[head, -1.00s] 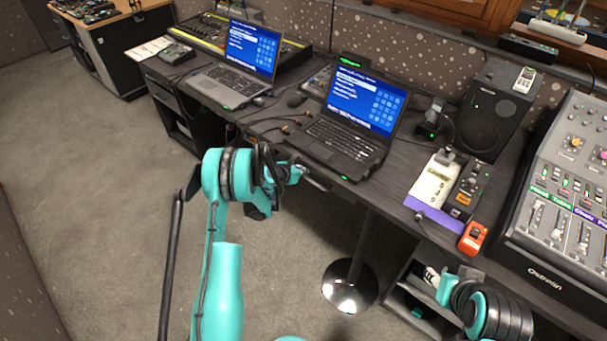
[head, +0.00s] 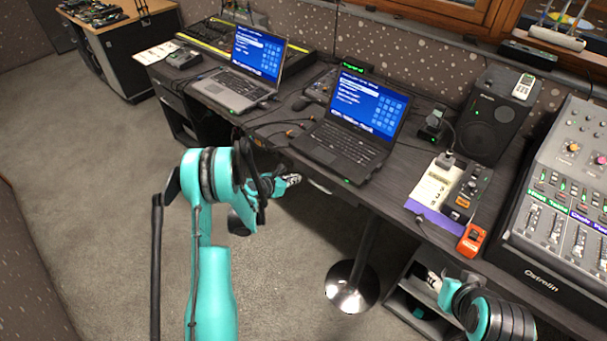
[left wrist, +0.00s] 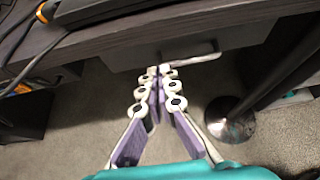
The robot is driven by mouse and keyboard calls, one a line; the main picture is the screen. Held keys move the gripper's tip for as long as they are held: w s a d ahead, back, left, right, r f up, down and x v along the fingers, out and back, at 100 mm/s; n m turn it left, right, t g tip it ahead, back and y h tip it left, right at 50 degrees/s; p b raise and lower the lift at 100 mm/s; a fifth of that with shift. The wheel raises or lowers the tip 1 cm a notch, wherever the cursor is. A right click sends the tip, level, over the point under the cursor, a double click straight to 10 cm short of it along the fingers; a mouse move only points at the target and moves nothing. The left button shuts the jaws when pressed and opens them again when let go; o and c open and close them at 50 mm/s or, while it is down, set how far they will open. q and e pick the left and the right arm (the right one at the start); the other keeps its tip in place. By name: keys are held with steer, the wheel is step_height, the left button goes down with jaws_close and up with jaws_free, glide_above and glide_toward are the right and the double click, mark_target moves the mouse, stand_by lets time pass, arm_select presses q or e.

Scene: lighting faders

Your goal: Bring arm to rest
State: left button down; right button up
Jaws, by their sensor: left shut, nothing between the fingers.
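My left arm comes up from the bottom of the head view, and its gripper (head: 290,180) is in front of the desk's front edge, below the nearer laptop. In the left wrist view the left gripper (left wrist: 163,70) is shut, its fingers together with nothing between them. A desk drawer handle shows just beyond the fingertips; I cannot tell whether they touch it.
The dark desk (head: 400,195) carries two laptops, the nearer one (head: 345,140) close to the front edge. A mixing console (head: 565,200), a speaker (head: 492,115) and an orange box (head: 471,240) stand at the right. A round metal stand base (head: 350,290) is under the desk. The carpet (head: 90,190) at left is clear.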

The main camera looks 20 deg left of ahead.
arm_select(q)
steer(key=v, duration=0.3)
steer(key=shift+s+a+r+p, duration=0.1)
steer(key=shift+s+r+p, duration=0.05)
steer(key=shift+s+p, duration=0.2)
steer(key=s+d+r+m+g+y, duration=0.1)
steer(key=s+d+r+m+g, duration=0.1)
steer(key=s+d+r+m, duration=0.5)
steer(key=s+d+r+m+g+y, duration=0.1)
steer(key=s+d+r+m, duration=0.3)
steer(key=r+m, duration=0.65)
steer(key=s+d+r+m+y, duration=0.1)
steer(key=s+r+m, duration=0.1)
steer(key=s+m, duration=0.5)
steer(key=s+d+r+m+g+y, duration=0.1)
steer(key=s+m, duration=0.6)
steer(key=s, duration=0.7)
steer(key=shift+d+r, duration=0.45)
steer(key=shift+r, duration=0.25)
